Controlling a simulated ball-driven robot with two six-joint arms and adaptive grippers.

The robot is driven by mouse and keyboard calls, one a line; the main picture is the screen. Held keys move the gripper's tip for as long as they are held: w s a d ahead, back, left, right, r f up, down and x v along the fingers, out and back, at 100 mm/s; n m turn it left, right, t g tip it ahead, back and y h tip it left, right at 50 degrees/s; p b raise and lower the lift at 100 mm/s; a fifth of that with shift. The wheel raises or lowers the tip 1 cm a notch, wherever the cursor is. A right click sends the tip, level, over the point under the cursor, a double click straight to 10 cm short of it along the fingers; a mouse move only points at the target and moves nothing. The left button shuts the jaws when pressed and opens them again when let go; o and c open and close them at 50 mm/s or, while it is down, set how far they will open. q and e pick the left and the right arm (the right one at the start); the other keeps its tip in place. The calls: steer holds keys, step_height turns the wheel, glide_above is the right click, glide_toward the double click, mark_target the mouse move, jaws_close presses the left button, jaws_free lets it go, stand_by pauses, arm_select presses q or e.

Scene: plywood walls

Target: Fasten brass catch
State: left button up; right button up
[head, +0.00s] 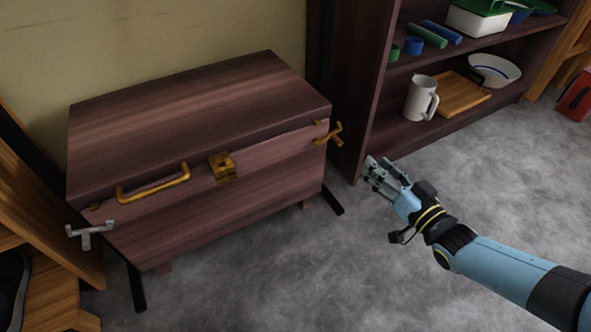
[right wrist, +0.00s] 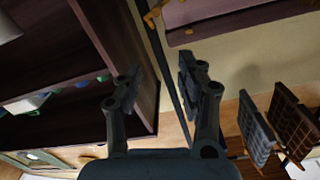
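A dark reddish wooden chest (head: 200,125) stands against the wall with its lid down. A brass T-shaped catch (head: 330,133) sits at the right end of its front; whether it is fastened I cannot tell. A silver T-shaped catch (head: 90,234) is at the left end. A brass handle (head: 153,190) and a brass lock plate (head: 222,167) lie between them. My right gripper (head: 384,170) is to the right of the chest, apart from the brass catch. In the right wrist view its fingers (right wrist: 160,85) are spread and empty. My left gripper is not in view.
A dark shelf unit (head: 372,90) stands just right of the chest, holding a white mug (head: 421,98), a wooden board (head: 460,92) and a bowl (head: 494,69). A wooden rack (head: 45,225) is at the left. The grey floor (head: 330,270) in front is clear.

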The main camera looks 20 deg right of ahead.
mark_target(340, 141)
steer(key=shift+n+y, duration=0.3)
steer(key=shift+n, duration=0.1)
steer(key=w+f+b, duration=0.1)
steer(key=w+b, duration=0.1)
steer(key=w, duration=0.2)
steer(key=w+a+f+b, duration=0.1)
steer(key=w+b, duration=0.1)
steer(key=w, duration=0.3)
steer(key=w+f+b, duration=0.2)
steer(key=w, duration=0.2)
steer(key=shift+w+a+f+b, duration=0.1)
steer(key=shift+w+a+b, duration=0.1)
steer(key=shift+b, duration=0.2)
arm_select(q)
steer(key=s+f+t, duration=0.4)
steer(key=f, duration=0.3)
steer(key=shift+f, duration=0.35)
arm_select(e)
steer(key=shift+w, duration=0.45)
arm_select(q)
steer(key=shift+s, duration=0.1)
arm_select(e)
jaws_close()
